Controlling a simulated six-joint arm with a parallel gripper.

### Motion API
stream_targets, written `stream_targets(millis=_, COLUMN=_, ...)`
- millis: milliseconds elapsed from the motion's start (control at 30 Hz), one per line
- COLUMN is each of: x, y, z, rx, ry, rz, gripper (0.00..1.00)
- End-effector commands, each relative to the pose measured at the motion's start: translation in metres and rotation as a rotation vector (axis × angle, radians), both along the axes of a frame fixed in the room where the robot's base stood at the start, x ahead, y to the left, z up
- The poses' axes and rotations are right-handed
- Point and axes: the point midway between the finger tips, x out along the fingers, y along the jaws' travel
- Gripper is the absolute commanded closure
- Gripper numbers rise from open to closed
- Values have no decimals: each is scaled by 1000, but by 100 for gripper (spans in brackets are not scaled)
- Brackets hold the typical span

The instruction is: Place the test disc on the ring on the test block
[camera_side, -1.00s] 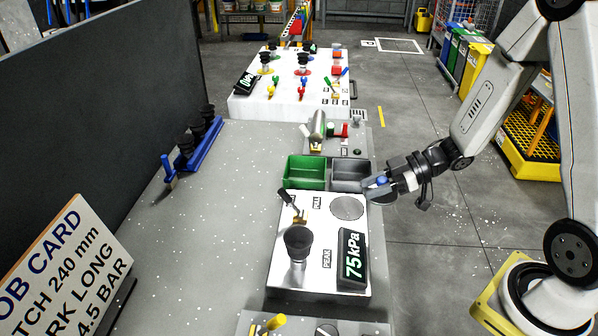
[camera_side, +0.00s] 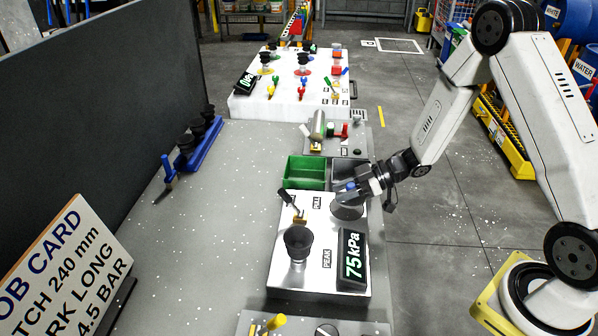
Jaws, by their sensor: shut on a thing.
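The test block (camera_side: 318,277) is a silver panel carrying a black cup, a lever and a display reading 75 kPa. My gripper (camera_side: 347,190) is over its upper right part, shut on the test disc (camera_side: 347,212) by a small blue part at the disc's top. The disc is grey and round, and lies over the place of the ring, which it and my gripper mostly hide. I cannot tell whether the disc touches the ring or hangs just above it.
A green bin (camera_side: 305,172) and a grey bin (camera_side: 348,172) stand just behind the block. The black cup (camera_side: 298,243) and the display (camera_side: 352,256) rise from the block in front of my gripper.

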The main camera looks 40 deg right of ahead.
Motion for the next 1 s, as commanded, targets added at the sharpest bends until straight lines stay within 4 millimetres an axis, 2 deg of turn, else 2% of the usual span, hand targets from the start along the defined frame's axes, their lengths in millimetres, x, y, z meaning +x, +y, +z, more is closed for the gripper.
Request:
stream_targets(millis=233, x=6, y=0, z=-7, rx=0, ry=0, rz=0, gripper=100)
stream_targets(millis=533, x=5, y=0, z=-33, rx=0, ry=0, rz=-1, gripper=100)
stream_targets(millis=1000, x=5, y=0, z=-39, rx=0, ry=0, rz=-1, gripper=100)
